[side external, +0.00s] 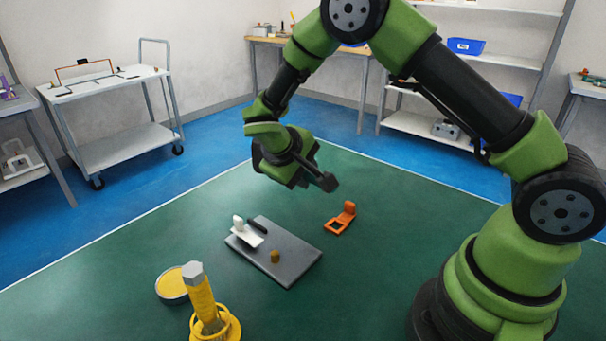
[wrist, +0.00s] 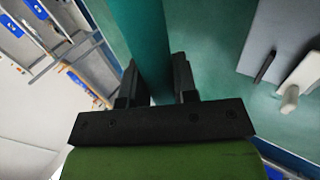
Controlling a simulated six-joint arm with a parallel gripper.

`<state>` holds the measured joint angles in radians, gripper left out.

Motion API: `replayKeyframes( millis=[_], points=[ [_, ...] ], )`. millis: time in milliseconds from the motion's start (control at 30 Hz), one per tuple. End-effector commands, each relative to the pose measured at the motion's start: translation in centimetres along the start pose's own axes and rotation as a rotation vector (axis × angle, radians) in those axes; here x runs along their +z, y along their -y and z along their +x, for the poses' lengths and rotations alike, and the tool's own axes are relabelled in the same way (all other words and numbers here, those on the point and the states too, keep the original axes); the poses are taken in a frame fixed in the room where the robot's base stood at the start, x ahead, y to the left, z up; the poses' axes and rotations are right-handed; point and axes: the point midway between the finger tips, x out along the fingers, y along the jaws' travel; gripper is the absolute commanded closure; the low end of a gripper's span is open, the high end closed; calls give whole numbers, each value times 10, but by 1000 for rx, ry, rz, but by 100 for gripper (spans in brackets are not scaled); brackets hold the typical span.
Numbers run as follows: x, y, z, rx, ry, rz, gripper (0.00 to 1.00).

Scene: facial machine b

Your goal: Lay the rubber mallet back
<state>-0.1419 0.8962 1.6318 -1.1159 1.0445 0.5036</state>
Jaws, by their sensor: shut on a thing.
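My gripper (side external: 312,174) is high above the green mat, behind and above the grey plate. In the wrist view its two black fingers (wrist: 157,82) are shut on a long teal bar (wrist: 147,35), which I take to be the mallet's handle. The bar runs out of the top of that view, so its far end is hidden there. In the side view a dark block (side external: 328,182) sticks out by the gripper; I cannot tell whether it is the mallet's head or a finger. Nothing touches the mat below it.
A grey plate (side external: 290,262) bears a white toggle piece (side external: 247,234), a black bar and a brown knob. An orange bracket (side external: 341,218) lies to its right. A yellow post (side external: 203,300) in a ring and a round yellow-topped tin (side external: 171,286) stand front left. The mat's back left is clear.

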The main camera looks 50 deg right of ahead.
Motion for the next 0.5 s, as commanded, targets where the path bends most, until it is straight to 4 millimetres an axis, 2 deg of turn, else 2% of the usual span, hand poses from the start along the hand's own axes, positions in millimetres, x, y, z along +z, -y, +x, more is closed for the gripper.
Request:
replayKeyframes(
  millis=[33, 200, 300, 400, 500],
  points=[
    [-11, -22, 17, -4, 6, 14, 100],
    [-28, -86, 61, -18, 11, 5, 100],
    [-30, -114, 79, -23, 12, -1, 100],
    [-30, -132, 91, -27, 14, -7, 100],
    [-29, -141, 96, -29, 14, -11, 100]
  ],
)
